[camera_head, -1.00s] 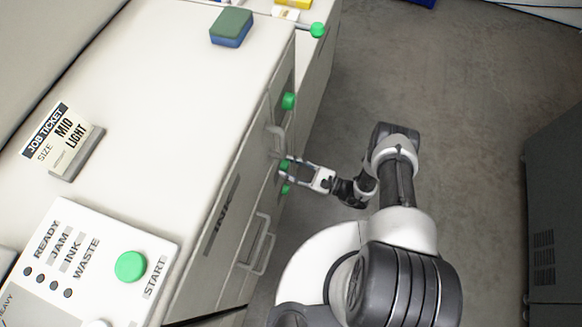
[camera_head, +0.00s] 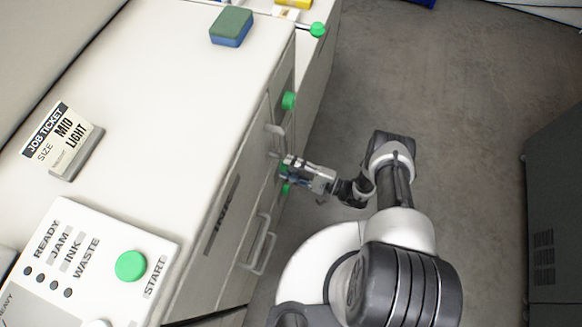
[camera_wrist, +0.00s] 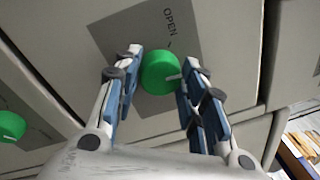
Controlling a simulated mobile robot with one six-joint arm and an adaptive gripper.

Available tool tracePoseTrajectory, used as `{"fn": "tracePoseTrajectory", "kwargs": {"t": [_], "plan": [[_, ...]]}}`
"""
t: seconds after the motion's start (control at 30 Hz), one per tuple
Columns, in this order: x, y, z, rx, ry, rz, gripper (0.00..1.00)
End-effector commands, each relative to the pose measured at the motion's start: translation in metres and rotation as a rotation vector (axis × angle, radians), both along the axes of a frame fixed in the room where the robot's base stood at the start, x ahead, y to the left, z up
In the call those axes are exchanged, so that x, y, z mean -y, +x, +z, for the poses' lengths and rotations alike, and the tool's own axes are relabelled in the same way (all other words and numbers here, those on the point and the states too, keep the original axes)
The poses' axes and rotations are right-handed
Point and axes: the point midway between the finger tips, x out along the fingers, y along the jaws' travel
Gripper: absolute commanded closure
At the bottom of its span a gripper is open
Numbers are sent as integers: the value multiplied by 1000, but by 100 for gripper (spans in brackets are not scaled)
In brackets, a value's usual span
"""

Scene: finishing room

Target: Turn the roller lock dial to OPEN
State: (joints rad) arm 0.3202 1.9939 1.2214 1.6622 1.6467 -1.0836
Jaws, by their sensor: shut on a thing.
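The green round dial (camera_wrist: 157,72) sits on a grey plate on the cabinet front in the wrist view. The word OPEN and a short tick mark are printed above it. The dial's white pointer line points right, away from the tick. My gripper (camera_wrist: 162,60) is shut on the dial, one blue-padded finger on each side. In the head view my gripper (camera_head: 290,171) is against the side of the white machine. There the dial is mostly hidden by the fingers.
Another green knob (camera_wrist: 10,126) is at the left of the wrist view. A green knob (camera_head: 289,100) and a drawer handle (camera_head: 262,247) stick out from the machine's side. A large green START button (camera_head: 131,266) is on top. Open floor (camera_head: 460,130) lies to the right.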

Motion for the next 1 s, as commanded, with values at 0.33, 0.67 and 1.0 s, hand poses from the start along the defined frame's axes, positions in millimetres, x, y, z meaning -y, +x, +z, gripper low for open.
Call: {"fn": "tracePoseTrajectory", "kwargs": {"t": [0.33, 0.67, 1.0], "plan": [[0, 0, -2, 309, -114, 1, 86], [0, 1, -2, 596, -218, 1, 86], [1, 2, -3, 814, -298, 0, 86]]}}
